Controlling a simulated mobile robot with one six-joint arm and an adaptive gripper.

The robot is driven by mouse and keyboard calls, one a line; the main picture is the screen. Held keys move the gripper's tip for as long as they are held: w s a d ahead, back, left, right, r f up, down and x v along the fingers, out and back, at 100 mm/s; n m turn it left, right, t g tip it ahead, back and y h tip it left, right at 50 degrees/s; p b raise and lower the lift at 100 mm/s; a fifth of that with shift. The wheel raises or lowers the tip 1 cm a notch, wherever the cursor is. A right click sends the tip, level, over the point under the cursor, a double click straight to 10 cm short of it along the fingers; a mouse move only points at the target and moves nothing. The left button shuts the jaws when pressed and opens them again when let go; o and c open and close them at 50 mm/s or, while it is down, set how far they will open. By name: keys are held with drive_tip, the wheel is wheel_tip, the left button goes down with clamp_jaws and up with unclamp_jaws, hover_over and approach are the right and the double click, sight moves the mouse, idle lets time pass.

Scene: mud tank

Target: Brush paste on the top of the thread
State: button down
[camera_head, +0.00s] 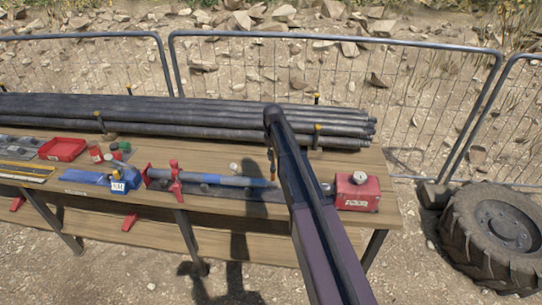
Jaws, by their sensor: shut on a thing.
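A pipe (240,181) with a blue section lies level on the wooden bench, held near its left end by a red clamp (176,180). Its right end, where the thread would be, is small and partly hidden behind my dark arm, so I cannot make out the thread or any paste. My gripper (270,150) is mostly hidden by the arm and shut on a thin orange-brown thing, seemingly the brush (272,168). The brush hangs down just above or beside the pipe's right end; I cannot tell whether it touches.
A stack of dark pipes (200,118) lies along the back of the bench (150,223). A red box with a gauge (357,191) stands at the right end. A red tray (62,149), small pots (121,147) and a blue tool (85,176) lie left. A fence runs behind.

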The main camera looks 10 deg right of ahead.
drive_tip(key=shift+f, duration=0.25)
drive_tip(key=shift+a, duration=0.1)
drive_tip(key=shift+w+a+r, duration=0.1)
drive_tip(key=shift+a, duration=0.35)
drive_tip(key=shift+w+a, duration=0.15)
drive_tip(key=shift+a, duration=0.15)
idle(0.3)
